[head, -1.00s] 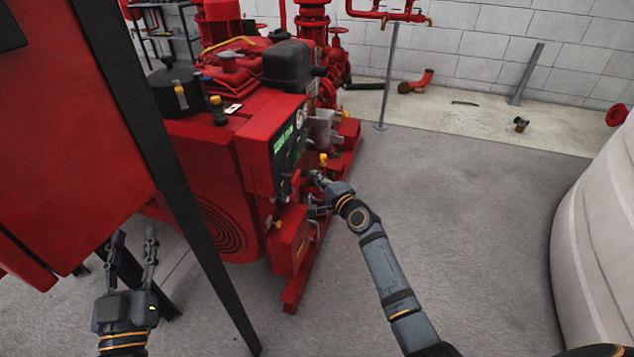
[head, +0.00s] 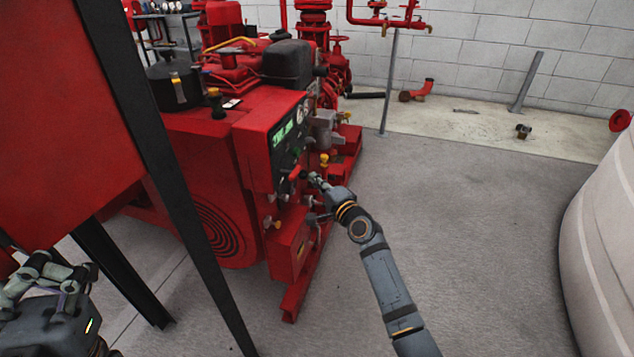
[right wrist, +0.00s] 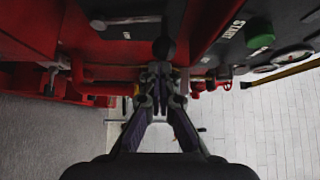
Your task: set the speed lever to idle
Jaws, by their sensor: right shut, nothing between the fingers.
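The red pump engine (head: 215,170) stands left of centre in the head view, with a control panel (head: 290,135) on its side. My right gripper (head: 314,178) is at the engine's side, just below the panel. In the right wrist view the right gripper (right wrist: 162,72) has its fingertips together, empty. A dark round knob (right wrist: 163,48) shows just beyond the tips; it may be the speed lever's end, but I cannot tell, nor whether they touch. My left gripper (head: 52,275) is at the lower left, away from the engine, with fingers spread.
A red cabinet (head: 60,110) on black legs stands close at the left. Yellow-capped and small knobs (head: 324,160) sit near the right gripper. A pale rounded tank (head: 605,225) is at the right. The grey floor (head: 470,220) between is clear.

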